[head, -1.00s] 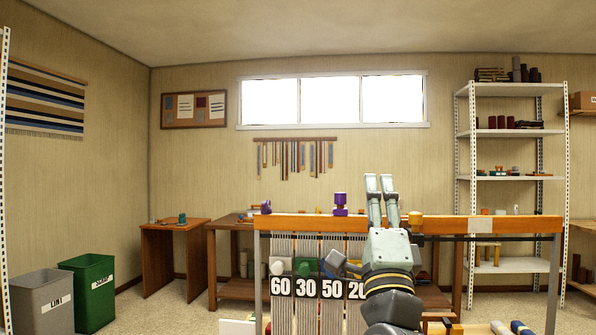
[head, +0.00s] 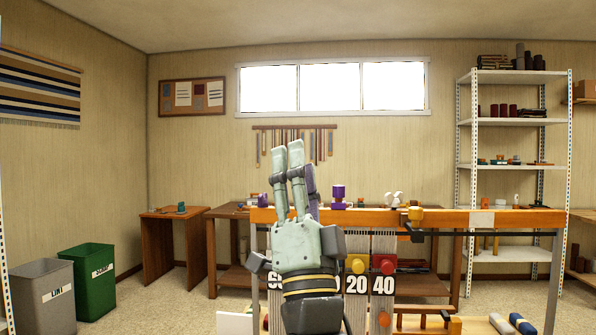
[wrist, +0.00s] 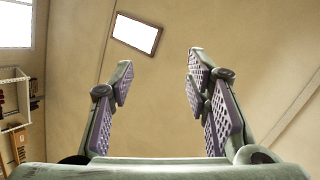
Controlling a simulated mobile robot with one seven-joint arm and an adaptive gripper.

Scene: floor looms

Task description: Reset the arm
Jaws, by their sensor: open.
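My gripper (head: 289,165) is raised in front of the floor loom, its fingers pointing up and tilted a little left in the head view. In the wrist view my gripper (wrist: 160,85) shows two fingers with purple ridged pads, spread wide apart with nothing between them. Behind them that view shows wall or ceiling. In the head view my arm and gripper hide part of the loom's orange top beam (head: 350,217) and several of its number plates. The plates 20 and 40 (head: 383,285) show to the right of my gripper.
A yellow knob (head: 357,266) and a red knob (head: 388,265) sit above plates. Grey (head: 42,297) and green bins (head: 95,283) stand left. White shelves (head: 515,167) stand right.

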